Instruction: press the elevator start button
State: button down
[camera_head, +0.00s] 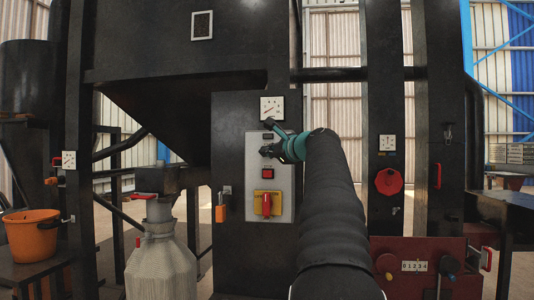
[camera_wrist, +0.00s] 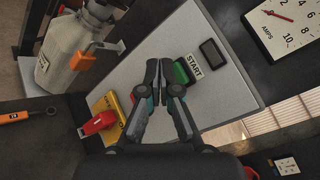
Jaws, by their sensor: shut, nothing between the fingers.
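The green start button (camera_wrist: 182,72) shows in the wrist view beside a label reading START (camera_wrist: 194,64), on a pale control panel (camera_wrist: 222,82). My gripper (camera_wrist: 159,68) is shut and empty, its tips just left of the button, with one finger close to its edge. I cannot tell whether they touch. In the head view my gripper (camera_head: 265,151) is in front of the panel (camera_head: 285,205), above a red button (camera_head: 267,173), and hides the green button.
A red handle on a yellow plate (camera_head: 267,204) is low on the panel. A dark window (camera_wrist: 213,50) and amps gauge (camera_wrist: 288,25) lie beyond the START label. A padlock (camera_head: 221,213) hangs left of the panel. A pale sack (camera_head: 160,260) and orange bucket (camera_head: 32,235) stand at left.

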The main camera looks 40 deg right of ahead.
jog(key=shift+w+d, duration=0.1)
dwell(0.4)
jog(key=shift+w+d, duration=0.25)
jog(key=shift+w+d, duration=0.3)
jog(key=shift+d, duration=0.05)
dwell(1.0)
dwell(0.3)
jog(key=shift+s+a+b, duration=0.45)
jog(key=shift+s+a, duration=0.15)
jog(key=shift+a, duration=0.05)
jog(key=shift+a, duration=0.1)
jog(key=shift+s+a+b, duration=1.2)
jog(key=shift+s+a, duration=0.4)
jog(key=shift+a, duration=0.25)
